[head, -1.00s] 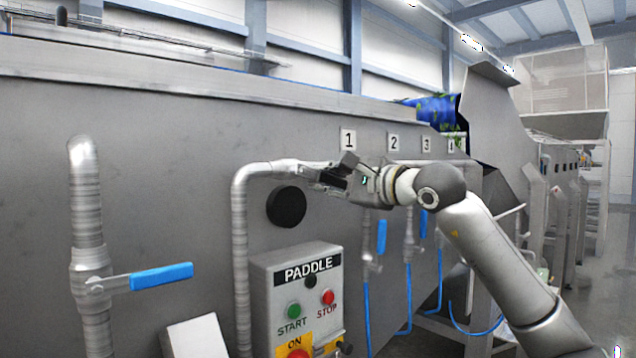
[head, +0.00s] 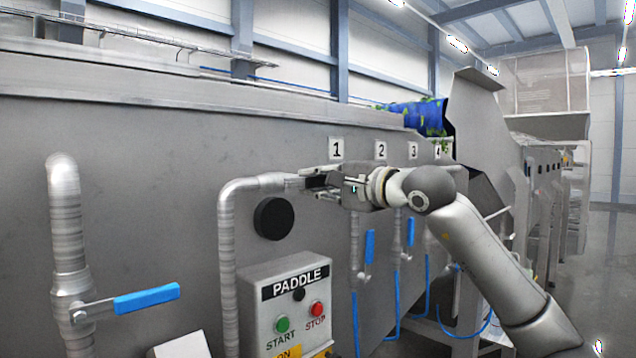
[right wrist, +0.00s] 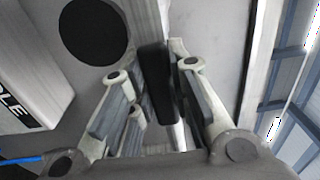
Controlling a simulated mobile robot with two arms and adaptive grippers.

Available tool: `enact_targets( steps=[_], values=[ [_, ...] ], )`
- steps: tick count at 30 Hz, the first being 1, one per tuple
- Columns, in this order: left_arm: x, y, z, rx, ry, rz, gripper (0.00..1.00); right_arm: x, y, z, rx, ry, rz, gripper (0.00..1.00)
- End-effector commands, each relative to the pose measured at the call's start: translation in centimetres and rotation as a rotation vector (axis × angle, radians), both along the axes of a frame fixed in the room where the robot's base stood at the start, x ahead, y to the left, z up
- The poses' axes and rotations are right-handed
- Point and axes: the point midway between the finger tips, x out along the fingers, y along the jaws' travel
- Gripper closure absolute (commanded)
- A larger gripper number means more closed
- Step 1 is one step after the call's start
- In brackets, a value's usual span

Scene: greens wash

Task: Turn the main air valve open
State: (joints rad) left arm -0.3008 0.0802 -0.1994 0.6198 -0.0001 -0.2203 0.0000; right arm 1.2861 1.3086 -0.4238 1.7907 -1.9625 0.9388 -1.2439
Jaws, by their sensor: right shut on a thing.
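My right gripper (head: 322,183) is at the end of the horizontal part of the grey pipe (head: 228,240), below the number 1 plate. The right wrist view shows its fingers (right wrist: 152,100) on either side of a black bar-shaped handle (right wrist: 155,75), which I take as the main air valve's handle. The gripper is shut on this handle. In the head view the gripper hides most of the valve, so the handle's exact angle is hard to tell. My left gripper is not in view.
A lever valve with a blue handle (head: 147,298) is on the left pipe (head: 66,215). A PADDLE button box (head: 290,300) stands below the gripper. A black round disc (head: 273,218) is on the tank wall (head: 150,150). More blue handles (head: 370,246) hang to the right.

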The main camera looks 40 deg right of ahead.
Motion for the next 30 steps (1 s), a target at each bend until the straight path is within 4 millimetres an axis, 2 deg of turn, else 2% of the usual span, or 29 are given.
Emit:
enact_targets(
  steps=[2,3,8,20,30],
  values=[
    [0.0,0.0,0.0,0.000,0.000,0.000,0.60,0.0,0.0,0.0,-0.009,-0.001,0.000,1.00],
    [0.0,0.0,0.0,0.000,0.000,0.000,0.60,0.0,0.0,0.0,-0.009,-0.001,0.000,0.81],
    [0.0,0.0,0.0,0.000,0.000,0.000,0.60,0.0,0.0,0.0,-0.006,0.000,-0.001,0.60],
    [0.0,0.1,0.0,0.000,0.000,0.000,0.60,-0.3,-0.1,0.0,-0.004,0.000,-0.002,0.59],
    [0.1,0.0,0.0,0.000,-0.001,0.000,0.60,-3.9,-0.5,-0.1,-0.007,0.002,-0.006,0.59]
  ],
)
